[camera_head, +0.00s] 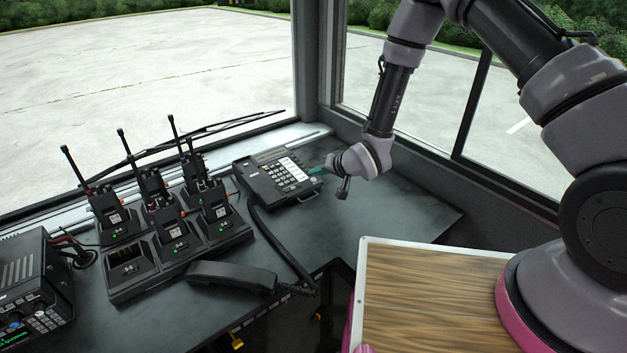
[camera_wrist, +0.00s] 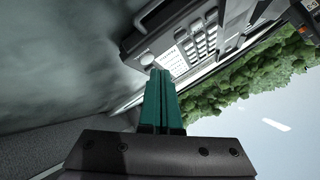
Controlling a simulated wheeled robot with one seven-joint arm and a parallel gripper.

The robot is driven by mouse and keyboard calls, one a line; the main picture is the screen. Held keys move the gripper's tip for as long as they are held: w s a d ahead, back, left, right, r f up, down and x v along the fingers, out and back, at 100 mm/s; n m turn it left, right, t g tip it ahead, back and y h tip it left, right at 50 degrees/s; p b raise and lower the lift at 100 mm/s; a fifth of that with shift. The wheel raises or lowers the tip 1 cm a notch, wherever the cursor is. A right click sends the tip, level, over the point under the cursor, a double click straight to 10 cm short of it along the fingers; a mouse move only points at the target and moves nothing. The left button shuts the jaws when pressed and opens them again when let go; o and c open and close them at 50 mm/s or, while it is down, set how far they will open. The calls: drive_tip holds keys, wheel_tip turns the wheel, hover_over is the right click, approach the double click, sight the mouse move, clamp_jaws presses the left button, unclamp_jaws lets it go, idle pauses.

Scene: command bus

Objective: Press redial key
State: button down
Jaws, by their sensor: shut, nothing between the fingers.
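The black desk phone (camera_head: 277,178) stands on the dark dashboard, with a pale panel of keys on its top. In the wrist view the phone (camera_wrist: 141,42) lies beyond my fingers, and its keys show sideways. My gripper (camera_head: 314,171) is shut and empty, its green fingers at the phone's right edge in the head view. In the wrist view the closed fingertips (camera_wrist: 160,74) overlap the edge of the key area near a round pale button (camera_wrist: 147,59). I cannot tell whether they touch the phone. The redial key's label is too small to read.
The phone's handset (camera_head: 232,275) lies off its base on the dashboard, joined by a cord. A charger (camera_head: 180,262) with several radios stands left of the phone. A radio unit (camera_head: 32,290) is at far left. The windows border the dashboard behind and right.

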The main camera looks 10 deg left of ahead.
idle(0.4)
drive_tip(key=shift+f, duration=0.4)
drive_tip(key=shift+a+f, duration=0.1)
drive_tip(key=shift+f, duration=0.2)
idle(0.5)
drive_tip(key=shift+r, duration=0.7)
drive_tip(key=r, duration=0.5)
drive_tip(key=shift+s+d, duration=0.25)
drive_tip(key=shift+d, duration=0.1)
drive_tip(key=shift+s, duration=0.1)
idle(0.5)
